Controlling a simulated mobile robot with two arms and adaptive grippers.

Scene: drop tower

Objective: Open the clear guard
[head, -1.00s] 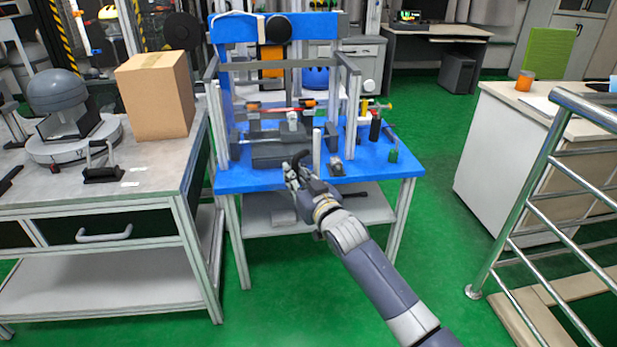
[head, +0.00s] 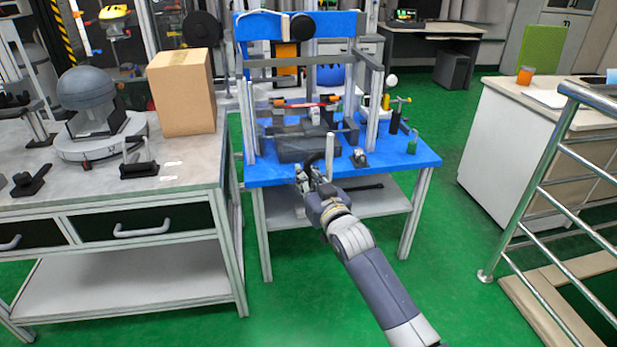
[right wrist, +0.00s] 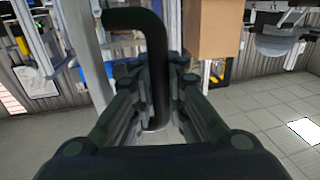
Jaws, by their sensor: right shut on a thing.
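The drop tower (head: 372,110) stands on a blue-topped bench, with light metal posts around a dark base. I cannot make out the clear panel of the guard in the head view. My right gripper (head: 304,177) is at the front edge of the bench, low in front of the tower. In the right wrist view my right gripper (right wrist: 160,100) is shut on a dark bent handle (right wrist: 156,62), which stands between its fingers. Whether the handle belongs to the guard cannot be told. My left gripper is not in view.
The blue benchtop (head: 425,157) holds small tools at its right. A grey workbench (head: 190,178) with a cardboard box (head: 181,92) stands close on the left. A metal railing (head: 540,170) is at the right. Green floor lies open between.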

